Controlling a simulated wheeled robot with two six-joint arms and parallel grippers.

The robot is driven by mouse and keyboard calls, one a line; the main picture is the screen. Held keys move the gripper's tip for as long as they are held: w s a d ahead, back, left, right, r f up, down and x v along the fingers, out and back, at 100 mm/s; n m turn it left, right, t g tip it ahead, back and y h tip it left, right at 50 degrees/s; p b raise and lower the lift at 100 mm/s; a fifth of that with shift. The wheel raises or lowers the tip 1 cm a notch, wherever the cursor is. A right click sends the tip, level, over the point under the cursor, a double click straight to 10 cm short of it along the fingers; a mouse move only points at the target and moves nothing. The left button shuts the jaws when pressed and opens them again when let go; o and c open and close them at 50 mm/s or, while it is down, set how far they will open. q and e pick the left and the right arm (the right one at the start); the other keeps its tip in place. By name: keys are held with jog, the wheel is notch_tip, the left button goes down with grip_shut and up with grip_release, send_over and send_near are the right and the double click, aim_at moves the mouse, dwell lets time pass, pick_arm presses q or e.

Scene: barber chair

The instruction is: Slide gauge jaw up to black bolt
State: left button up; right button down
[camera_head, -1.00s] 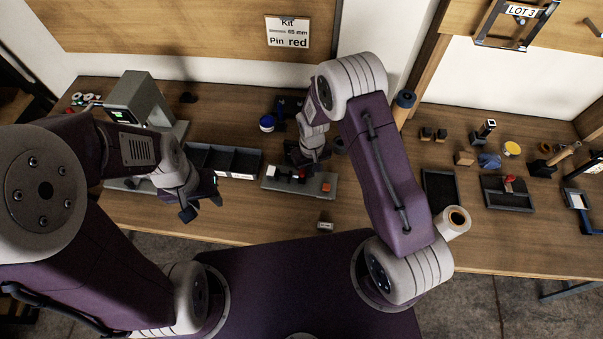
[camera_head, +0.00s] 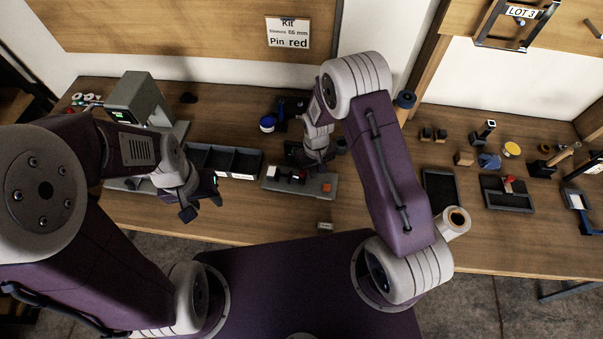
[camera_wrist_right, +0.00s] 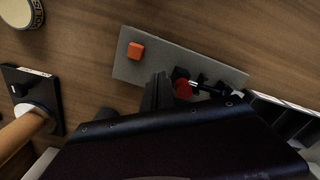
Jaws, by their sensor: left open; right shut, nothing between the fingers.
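The gauge is a grey plate (camera_head: 312,191) near the table's front edge, with an orange-red block (camera_head: 326,187) at its right end. It also shows in the right wrist view (camera_wrist_right: 127,68). There, a red part (camera_wrist_right: 183,89) and dark jaw-like pieces (camera_wrist_right: 226,88) sit on the plate, with a small bolt-like piece (camera_wrist_right: 205,87) among them; I cannot tell what touches what. My right gripper (camera_head: 321,168) is shut and empty over the plate's rear edge, its fingers (camera_wrist_right: 157,92) beside the red part. My left gripper (camera_head: 202,207) is open and empty at the front left.
A black compartment bin (camera_head: 224,161) stands left of the gauge. A grey press-like machine (camera_head: 140,98) stands at the back left. A white tape roll (camera_head: 454,222) and dark trays (camera_head: 440,188) lie to the right. A small tag (camera_head: 325,226) is at the front edge.

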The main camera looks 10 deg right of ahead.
notch_tip(320, 180, up, 8)
jog(key=p, duration=0.6)
dwell(0.4)
jog(key=w+d+r+m+t+b, duration=0.1)
jog(key=w+d+r+t+b, duration=0.1)
jog(key=d+r+b, duration=0.4)
jog(key=s+r+m+b, duration=0.1)
jog(key=s+r+m, duration=0.1)
jog(key=s, duration=1.3)
jog(key=shift+s+d+g, duration=0.15)
jog(key=shift+d+g, duration=0.1)
jog(key=shift+g, duration=0.15)
